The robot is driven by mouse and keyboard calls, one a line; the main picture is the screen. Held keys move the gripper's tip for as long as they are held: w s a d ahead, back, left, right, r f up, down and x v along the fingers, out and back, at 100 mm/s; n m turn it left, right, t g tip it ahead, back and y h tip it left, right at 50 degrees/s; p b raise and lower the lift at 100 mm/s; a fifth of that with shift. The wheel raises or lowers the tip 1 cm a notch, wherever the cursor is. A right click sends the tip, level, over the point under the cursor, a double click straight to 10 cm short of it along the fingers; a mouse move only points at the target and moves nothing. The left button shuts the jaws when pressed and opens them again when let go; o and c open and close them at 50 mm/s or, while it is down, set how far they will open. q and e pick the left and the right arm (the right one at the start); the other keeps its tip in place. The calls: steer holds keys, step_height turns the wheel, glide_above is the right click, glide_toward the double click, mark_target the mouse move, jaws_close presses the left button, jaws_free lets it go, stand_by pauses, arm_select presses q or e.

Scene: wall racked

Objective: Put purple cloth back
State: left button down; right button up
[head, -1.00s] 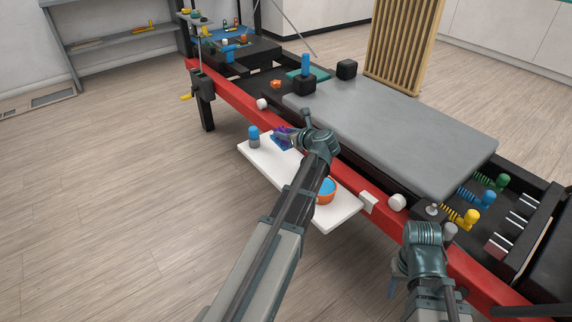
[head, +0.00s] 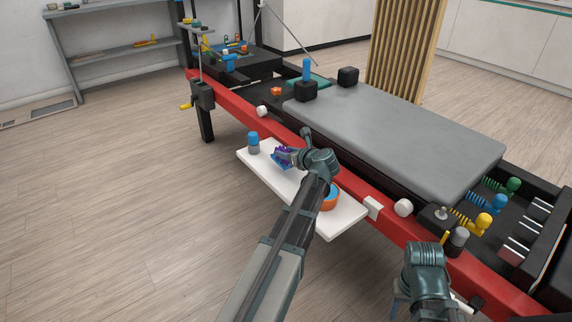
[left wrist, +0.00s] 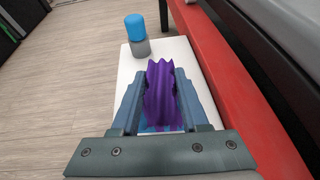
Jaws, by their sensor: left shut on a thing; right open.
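The purple cloth (left wrist: 162,95) is bunched between the two fingers of my left gripper (left wrist: 160,100), which is shut on it. In the head view the cloth (head: 283,154) shows as a small purple patch at my left gripper (head: 281,158), over the white side shelf (head: 268,171). A blue patch shows below the cloth in the wrist view; I cannot tell what it is. My right gripper (head: 398,304) is at the lower right, mostly hidden behind its own wrist, beside the red rail and away from the cloth.
A blue-capped grey bottle (head: 253,143) stands at the shelf's far left end. An orange bowl (head: 330,198) with blue inside sits on the shelf, partly behind my left arm. The red rail (head: 232,98) and grey padded bench (head: 400,125) border the shelf.

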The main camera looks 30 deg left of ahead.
arm_select(q)
steer(key=shift+f+b, duration=1.25)
steer(key=shift+f, duration=0.45)
arm_select(e)
steer(key=shift+f, duration=1.75)
arm_select(q)
steer(key=shift+f, duration=0.1)
steer(key=shift+f, duration=0.15)
steer(key=shift+c, duration=2.1)
jaws_free()
arm_select(e)
steer(key=shift+f, duration=0.15)
arm_select(q)
steer(key=s+d+r+p, duration=0.1)
steer(key=d, duration=0.1)
steer(key=s+d+r+p, duration=0.1)
steer(key=r+p, duration=0.1)
steer(key=shift+s+d+r, duration=0.15)
steer(key=shift+d+r, duration=0.15)
steer(key=shift+d, duration=0.1)
steer(key=p+v, duration=0.2)
steer(key=v, duration=0.5)
steer(key=shift+d+p, duration=0.1)
steer(key=shift+p, duration=0.2)
steer(key=shift+s+d+r, duration=0.1)
steer(key=shift+s+d, duration=0.2)
steer(key=shift+d, duration=0.25)
arm_select(e)
step_height(320, 180, up, 6)
